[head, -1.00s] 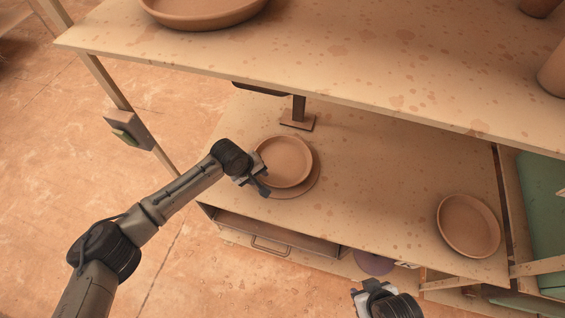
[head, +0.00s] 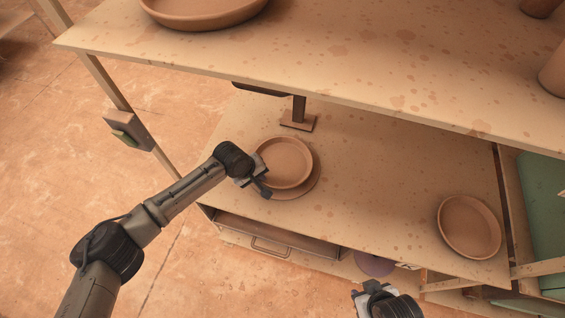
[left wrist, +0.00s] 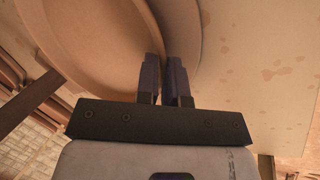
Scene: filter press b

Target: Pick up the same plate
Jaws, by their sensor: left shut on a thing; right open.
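A round brown clay plate (head: 286,161) is at the left end of the lower shelf, over a flat round disc (head: 307,191) that shows below and right of it. My left gripper (head: 262,181) is at the plate's left front rim, shut on it. In the left wrist view the plate (left wrist: 85,40) fills the upper left, and the two fingers (left wrist: 165,78) close at its edge with the disc (left wrist: 188,35) behind. I cannot tell whether plate and disc touch. A second clay plate (head: 468,226) lies at the shelf's right. My right gripper (head: 368,294) is open at the bottom, empty.
The upper board (head: 340,60) overhangs the lower shelf (head: 385,190) and bears a large dish (head: 205,8). A short post on a square foot (head: 298,121) stands behind the plate. A drawer (head: 275,238) is below. The shelf is clear between the plates.

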